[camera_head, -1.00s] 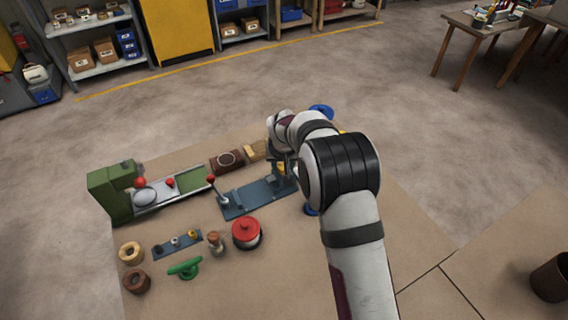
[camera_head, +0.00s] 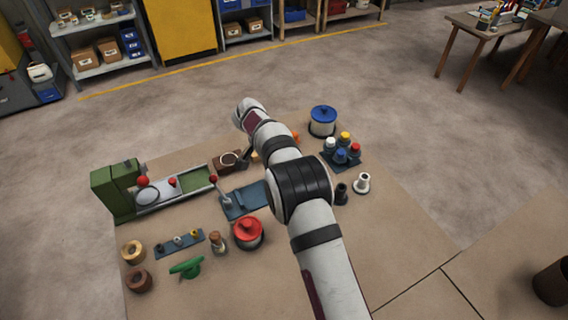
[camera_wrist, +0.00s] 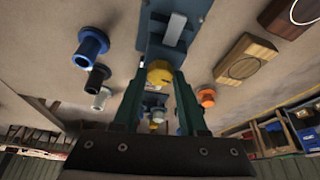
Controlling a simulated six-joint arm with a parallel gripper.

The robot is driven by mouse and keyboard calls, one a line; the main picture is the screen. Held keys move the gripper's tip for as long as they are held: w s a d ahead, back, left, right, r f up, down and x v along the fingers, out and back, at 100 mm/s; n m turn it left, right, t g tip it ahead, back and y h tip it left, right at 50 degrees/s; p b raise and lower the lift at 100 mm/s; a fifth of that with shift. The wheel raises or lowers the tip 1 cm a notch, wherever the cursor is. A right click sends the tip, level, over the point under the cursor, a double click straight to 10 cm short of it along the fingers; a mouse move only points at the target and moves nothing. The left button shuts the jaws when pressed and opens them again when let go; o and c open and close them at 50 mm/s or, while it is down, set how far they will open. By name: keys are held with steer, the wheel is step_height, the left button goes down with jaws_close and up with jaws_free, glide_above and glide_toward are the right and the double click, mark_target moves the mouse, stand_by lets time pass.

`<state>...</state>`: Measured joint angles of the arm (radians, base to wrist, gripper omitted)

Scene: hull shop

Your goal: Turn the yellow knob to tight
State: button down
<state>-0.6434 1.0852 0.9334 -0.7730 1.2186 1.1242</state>
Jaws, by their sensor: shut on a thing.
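The yellow knob (camera_wrist: 160,73) shows in the wrist view, at the end of the blue-grey plate (camera_wrist: 190,12). It has a dark mark on its face. My gripper (camera_wrist: 159,80) has its two dark green fingers on either side of it, shut on the knob. In the head view the blue-grey plate (camera_head: 240,200) lies left of my arm. My arm covers the knob and most of my gripper there, so the knob's turn angle cannot be read.
An orange knob (camera_wrist: 206,97) stands close beside my fingers. A wooden block with a ring (camera_head: 228,160) lies behind the plate. A red-lidded pot (camera_head: 248,233) stands in front. A blue-lidded pot (camera_head: 323,121) and black (camera_head: 341,195) and white (camera_head: 362,182) spools stand to the right.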

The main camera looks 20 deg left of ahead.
steer(key=shift+a+f+m+g+h, duration=0.15)
steer(key=shift+m+g+h, duration=0.3)
steer(key=shift+m, duration=1.15)
steer(key=shift+c, duration=2.3)
jaws_free()
steer(key=v, duration=0.7)
steer(key=shift+r, duration=0.3)
